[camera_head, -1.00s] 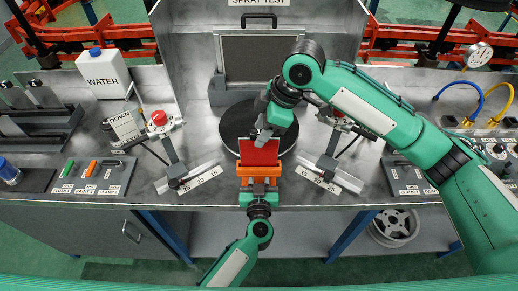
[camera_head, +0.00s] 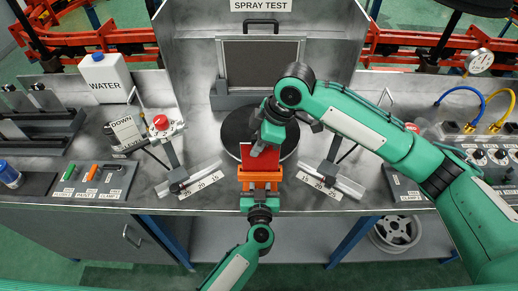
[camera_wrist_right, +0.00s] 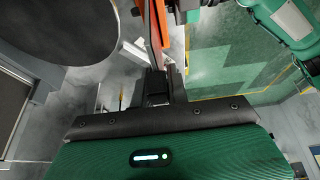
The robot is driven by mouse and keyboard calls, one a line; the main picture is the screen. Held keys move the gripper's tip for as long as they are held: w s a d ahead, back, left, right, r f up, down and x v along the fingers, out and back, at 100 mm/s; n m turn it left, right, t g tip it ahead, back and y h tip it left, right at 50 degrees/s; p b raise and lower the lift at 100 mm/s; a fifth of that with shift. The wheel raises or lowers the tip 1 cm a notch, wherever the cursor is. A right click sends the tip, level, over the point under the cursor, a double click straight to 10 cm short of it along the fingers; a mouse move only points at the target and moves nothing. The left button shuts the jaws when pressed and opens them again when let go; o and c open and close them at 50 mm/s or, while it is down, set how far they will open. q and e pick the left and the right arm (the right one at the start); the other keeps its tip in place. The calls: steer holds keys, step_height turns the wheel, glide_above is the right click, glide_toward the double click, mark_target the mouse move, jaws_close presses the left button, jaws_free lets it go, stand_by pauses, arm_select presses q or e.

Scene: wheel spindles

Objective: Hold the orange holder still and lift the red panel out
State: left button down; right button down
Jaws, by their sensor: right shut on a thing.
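The red panel (camera_head: 264,159) stands in the orange holder (camera_head: 260,176) at the front middle of the bench, its lower edge hidden in the holder. My right gripper (camera_head: 262,149) comes from behind and above and is shut on the panel's upper edge. In the right wrist view the fingers (camera_wrist_right: 157,84) meet on a thin edge, with red and orange strips beyond them. My left gripper (camera_head: 260,190) comes from below and is at the front of the holder. Its fingertips are small and partly hidden against the holder, so their opening is unclear.
A dark round turntable (camera_head: 232,128) lies behind the holder. Metal rails with number labels (camera_head: 190,184) flank it, with a matching rail (camera_head: 332,182) to the right. A red button (camera_head: 161,122) and a water can (camera_head: 105,78) stand at left.

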step_height(320, 180, up, 10)
stand_by(0.4)
arm_select(q)
steer(key=c, duration=1)
jaws_free()
steer(key=shift+s, duration=0.15)
steer(key=s, duration=1.1)
steer(key=shift+s, duration=0.4)
arm_select(e)
steer(key=shift+f, duration=0.1)
